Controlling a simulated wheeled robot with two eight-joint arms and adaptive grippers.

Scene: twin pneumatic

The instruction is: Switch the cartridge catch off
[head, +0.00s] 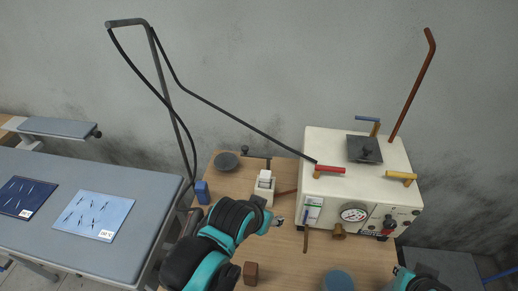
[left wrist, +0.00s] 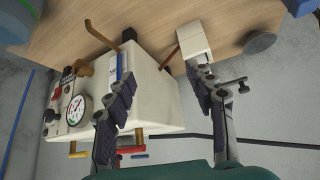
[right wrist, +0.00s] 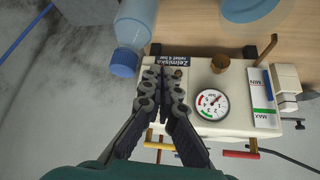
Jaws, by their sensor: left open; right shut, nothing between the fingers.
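The white machine (head: 362,165) stands on the wooden table, with a dial gauge (head: 353,213) and a black knob (head: 389,222) beside a red part (head: 381,236) on its front. I cannot tell which part is the cartridge catch. A small white block (head: 265,183) stands left of the machine; it also shows in the left wrist view (left wrist: 193,42). My left gripper (head: 279,221) is open and empty in front of the block, its fingers (left wrist: 163,70) apart. My right gripper (right wrist: 166,72) is shut and empty before the machine's front, by its dark nameplate (right wrist: 172,60), hiding part of the panel.
Red (head: 330,170), yellow (head: 400,177) and blue (head: 368,119) handles stick out of the machine's top. A brown lever (head: 306,238) and brass knob (head: 339,231) are at the front. A blue-capped bottle (right wrist: 126,60) is near my right gripper. A brown block (head: 251,272) lies on the table.

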